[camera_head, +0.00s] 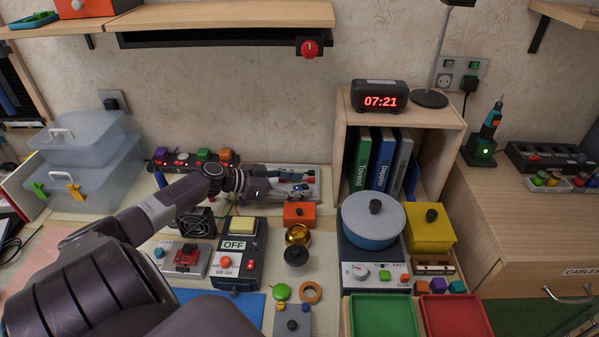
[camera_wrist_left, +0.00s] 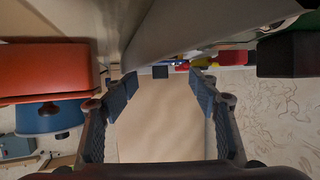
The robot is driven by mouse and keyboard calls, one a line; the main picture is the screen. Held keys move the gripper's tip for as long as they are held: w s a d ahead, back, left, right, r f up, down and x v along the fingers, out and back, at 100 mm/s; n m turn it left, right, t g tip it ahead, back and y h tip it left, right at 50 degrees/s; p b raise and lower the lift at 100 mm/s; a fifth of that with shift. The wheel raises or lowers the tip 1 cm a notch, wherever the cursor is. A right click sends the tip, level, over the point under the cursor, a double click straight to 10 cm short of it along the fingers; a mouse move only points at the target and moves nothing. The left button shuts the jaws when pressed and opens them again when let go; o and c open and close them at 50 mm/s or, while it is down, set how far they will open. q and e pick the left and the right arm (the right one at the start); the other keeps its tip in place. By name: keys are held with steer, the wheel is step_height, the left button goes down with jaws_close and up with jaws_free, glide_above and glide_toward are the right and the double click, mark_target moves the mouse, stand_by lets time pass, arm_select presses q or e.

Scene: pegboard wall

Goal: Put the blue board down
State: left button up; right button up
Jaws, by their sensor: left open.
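A flat blue board (camera_head: 252,306) lies on the bench at the bottom of the head view; my left arm hides part of it. My left gripper (camera_head: 300,184) is well behind the board, near the back wall, over or beside a pale tray (camera_head: 314,177) with small tools. In the left wrist view the two fingers (camera_wrist_left: 162,90) stand wide apart with nothing held between them. A plain beige surface shows between them. The blue board cannot be made out in the wrist view. My right gripper is not in view.
An orange box (camera_head: 299,214) sits just in front of my left gripper. A blue pot (camera_head: 373,228) is to the right. The bench is crowded.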

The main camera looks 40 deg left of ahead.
arm_select(q)
steer(key=shift+r+p, duration=0.3)
steer(key=shift+p, duration=0.15)
steer(key=shift+r+p, duration=0.5)
steer(key=shift+p, duration=0.05)
steer(key=p+v, duration=0.2)
steer(key=v, duration=0.4)
steer(key=shift+s+f, duration=0.1)
steer(key=shift+s+a+p, duration=0.35)
steer(key=shift+s+p, duration=0.1)
steer(key=shift+s, duration=0.05)
steer(key=shift+r, duration=0.25)
